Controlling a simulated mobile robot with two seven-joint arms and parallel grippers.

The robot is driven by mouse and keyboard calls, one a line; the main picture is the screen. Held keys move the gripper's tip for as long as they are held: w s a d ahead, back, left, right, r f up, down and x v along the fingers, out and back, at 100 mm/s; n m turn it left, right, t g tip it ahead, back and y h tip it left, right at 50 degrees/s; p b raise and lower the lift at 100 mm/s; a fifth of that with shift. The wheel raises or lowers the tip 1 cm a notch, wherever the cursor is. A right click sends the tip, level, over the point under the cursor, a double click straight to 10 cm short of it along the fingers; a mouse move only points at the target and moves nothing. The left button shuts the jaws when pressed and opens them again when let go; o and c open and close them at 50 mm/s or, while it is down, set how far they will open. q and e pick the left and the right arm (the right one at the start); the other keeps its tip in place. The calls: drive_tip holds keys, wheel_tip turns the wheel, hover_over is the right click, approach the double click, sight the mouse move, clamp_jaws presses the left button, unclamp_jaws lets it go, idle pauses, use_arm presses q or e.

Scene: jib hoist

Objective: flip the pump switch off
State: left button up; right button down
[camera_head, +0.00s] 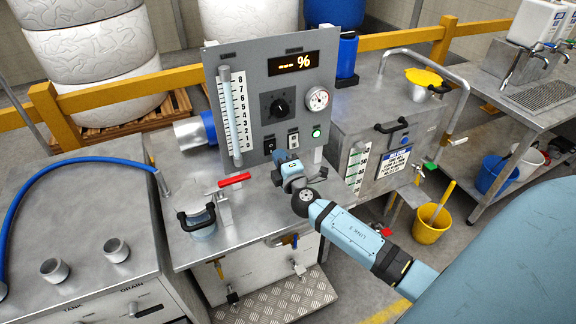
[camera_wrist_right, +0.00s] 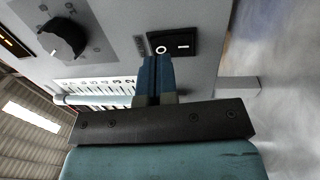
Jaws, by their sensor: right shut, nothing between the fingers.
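Two small rocker switches sit low on the grey control panel in the head view, a left one (camera_head: 269,145) and a right one (camera_head: 293,139). Their labels are too small to read there. In the right wrist view a black rocker switch (camera_wrist_right: 171,45) with white O and bar marks shows just beyond the fingertips. I cannot tell which way it is tipped. My right gripper (camera_head: 281,157) is shut and empty, close in front of the panel below the switches. Its blue fingers (camera_wrist_right: 155,67) partly cover the panel near the switch; contact is unclear. My left gripper is out of view.
The panel also carries a black knob (camera_head: 280,105), a green button (camera_head: 316,132), a round gauge (camera_head: 318,98) and a level tube (camera_head: 230,115). A red-handled valve (camera_head: 234,180) stands on the bench left of my gripper. A steel tank (camera_head: 385,125) stands right.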

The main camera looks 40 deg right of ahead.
sight(271, 148)
drive_tip(key=shift+x, duration=1.3)
drive_tip(key=shift+r+p, duration=0.1)
drive_tip(key=shift+p, duration=0.2)
